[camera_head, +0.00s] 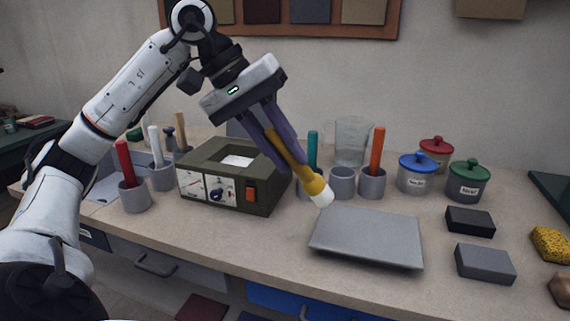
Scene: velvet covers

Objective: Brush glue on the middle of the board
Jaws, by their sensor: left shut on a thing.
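A flat grey board (368,237) lies on the workbench right of centre, and its top looks bare. My left gripper (283,146) is shut on a brush (312,181) with a yellow handle and a pale tip. The brush slants down to the right. Its tip shows just above and beside the board's far left corner; I cannot tell whether it touches. An olive-green box (228,207) with dials, an orange switch and an open top well stands left of the board. Pale material shows in the well. My right gripper is not in view.
Grey cups with coloured-handled tools (134,195) stand left and behind. A clear beaker (351,142), a blue-lidded pot (417,174), a green-lidded pot (468,181) and a red-lidded pot (436,153) stand at the back. Dark block (470,221), grey block (485,263) and yellow sponge (550,244) lie right.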

